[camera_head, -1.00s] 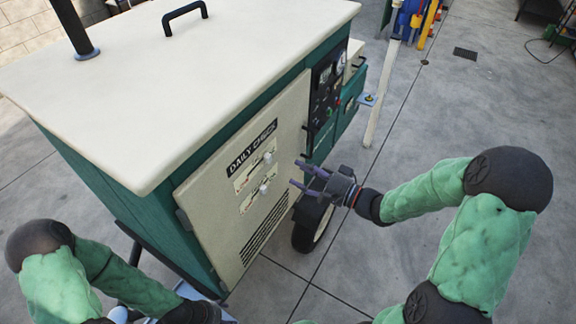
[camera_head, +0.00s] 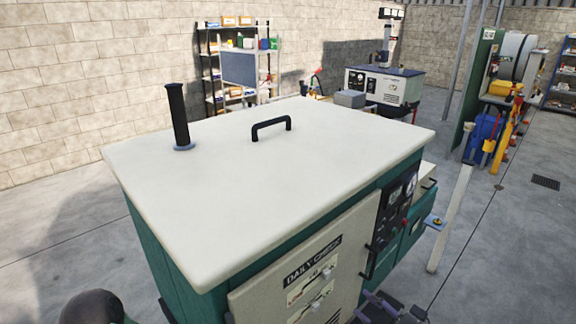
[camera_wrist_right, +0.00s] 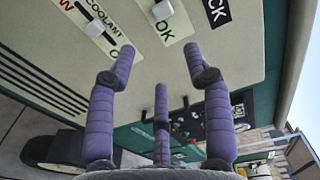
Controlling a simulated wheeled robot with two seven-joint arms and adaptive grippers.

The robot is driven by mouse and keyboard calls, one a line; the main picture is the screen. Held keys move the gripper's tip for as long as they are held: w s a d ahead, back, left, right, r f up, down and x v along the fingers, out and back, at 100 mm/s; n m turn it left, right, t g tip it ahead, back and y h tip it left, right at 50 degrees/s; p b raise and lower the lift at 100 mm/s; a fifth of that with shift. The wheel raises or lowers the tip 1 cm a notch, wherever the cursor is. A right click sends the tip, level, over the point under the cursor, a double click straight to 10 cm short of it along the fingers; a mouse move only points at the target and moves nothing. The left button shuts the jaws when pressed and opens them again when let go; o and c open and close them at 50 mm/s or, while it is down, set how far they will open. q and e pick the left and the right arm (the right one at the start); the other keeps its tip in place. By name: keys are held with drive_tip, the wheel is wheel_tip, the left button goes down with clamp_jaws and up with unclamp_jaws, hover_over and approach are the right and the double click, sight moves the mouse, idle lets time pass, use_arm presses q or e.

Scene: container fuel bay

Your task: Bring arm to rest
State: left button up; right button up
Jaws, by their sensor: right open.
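My right gripper (camera_head: 368,304) shows at the bottom edge of the head view, in front of the generator's light door (camera_head: 300,290). In the right wrist view my right gripper (camera_wrist_right: 160,58) has its purple fingers spread, with nothing between them. The door fills the upper part of that view, with a slider on the "COOLANT" label (camera_wrist_right: 95,27) and another slider (camera_wrist_right: 162,10) beside it. I cannot tell whether a fingertip touches the door. Only a dark joint of my left arm shows at the lower left; the left gripper is out of frame.
The green generator cabinet with its cream lid (camera_head: 270,180) takes up the middle. A black handle (camera_head: 271,127) and a black pipe (camera_head: 178,115) stand up from the lid. A white post (camera_head: 450,217) stands to the right. Concrete floor (camera_head: 510,260) is open beyond it.

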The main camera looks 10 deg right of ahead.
drive_tip(key=a+f+n+g+h, duration=0.1)
drive_tip(key=a+f+g+h, duration=0.2)
drive_tip(key=f, duration=0.8)
drive_tip(key=a+f+n+g+h, duration=0.15)
drive_tip(key=a+f, duration=0.25)
drive_tip(key=f, duration=0.7)
drive_tip(key=s+a+f+n+g+h, duration=0.1)
drive_tip(key=s+a+f+n+g, duration=0.1)
drive_tip(key=s+a+f+g, duration=0.2)
drive_tip(key=s+a+f+n+g+h, duration=0.1)
drive_tip(key=s+a+f+n+g, duration=0.2)
drive_tip(key=s+f, duration=0.6)
drive_tip(key=s+a+g, duration=0.1)
drive_tip(key=s+g, duration=0.1)
drive_tip(key=s, duration=0.1)
drive_tip(key=shift+s+a+f, duration=0.25)
drive_tip(key=shift+f, duration=0.05)
